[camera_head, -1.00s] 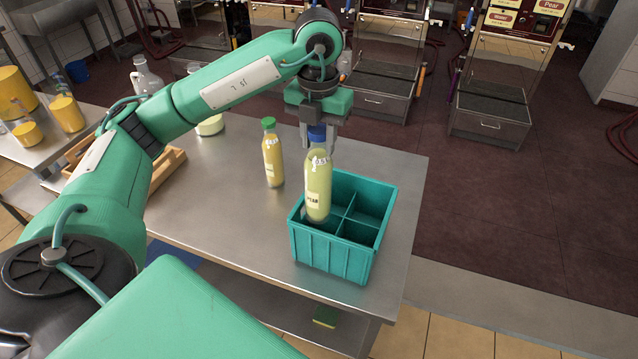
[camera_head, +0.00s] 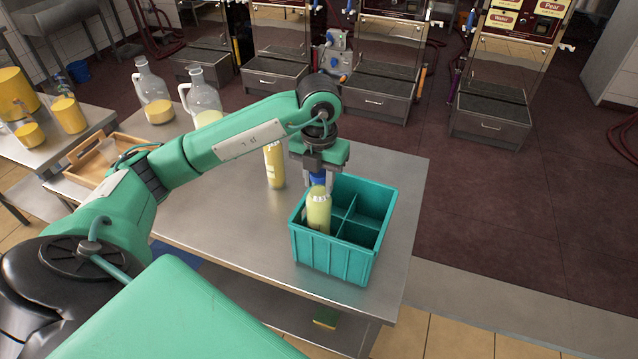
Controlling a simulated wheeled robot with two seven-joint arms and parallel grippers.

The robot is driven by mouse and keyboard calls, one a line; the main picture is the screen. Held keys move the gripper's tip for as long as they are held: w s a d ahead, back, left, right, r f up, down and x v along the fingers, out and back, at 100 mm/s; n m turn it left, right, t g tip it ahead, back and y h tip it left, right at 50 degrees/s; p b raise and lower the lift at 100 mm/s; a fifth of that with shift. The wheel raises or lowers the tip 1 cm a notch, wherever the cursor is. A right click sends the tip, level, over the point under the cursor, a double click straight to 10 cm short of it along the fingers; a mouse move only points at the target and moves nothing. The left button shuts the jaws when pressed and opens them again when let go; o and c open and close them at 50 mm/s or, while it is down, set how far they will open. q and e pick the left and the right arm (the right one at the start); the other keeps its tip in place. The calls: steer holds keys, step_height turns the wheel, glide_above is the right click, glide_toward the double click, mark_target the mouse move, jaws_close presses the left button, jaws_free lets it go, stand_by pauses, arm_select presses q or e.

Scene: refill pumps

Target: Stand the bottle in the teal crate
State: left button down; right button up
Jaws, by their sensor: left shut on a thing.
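The teal crate (camera_head: 333,259) stands on the steel table and has several compartments. A bottle of pale yellow-green liquid with a blue cap (camera_head: 318,212) is upright in the crate's near-left compartment, its lower part hidden by the crate's front wall. I cannot tell whether its base touches the crate floor. My left gripper (camera_head: 318,180) points down and is shut on the bottle at its blue cap. The other compartments that show look empty. My right gripper is not in view.
A second yellow bottle (camera_head: 275,166) stands on the table behind the crate, its top hidden by my left arm. Two glass jugs (camera_head: 203,96) and a wooden tray (camera_head: 100,165) are farther left. The steel table (camera_head: 230,228) is clear left of the crate.

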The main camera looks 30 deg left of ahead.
arm_select(q)
steer(key=shift+f, duration=1.05)
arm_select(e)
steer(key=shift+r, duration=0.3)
arm_select(q)
steer(key=shift+f, duration=0.1)
steer(key=c, duration=1.2)
jaws_free()
steer(key=shift+o, duration=1.2)
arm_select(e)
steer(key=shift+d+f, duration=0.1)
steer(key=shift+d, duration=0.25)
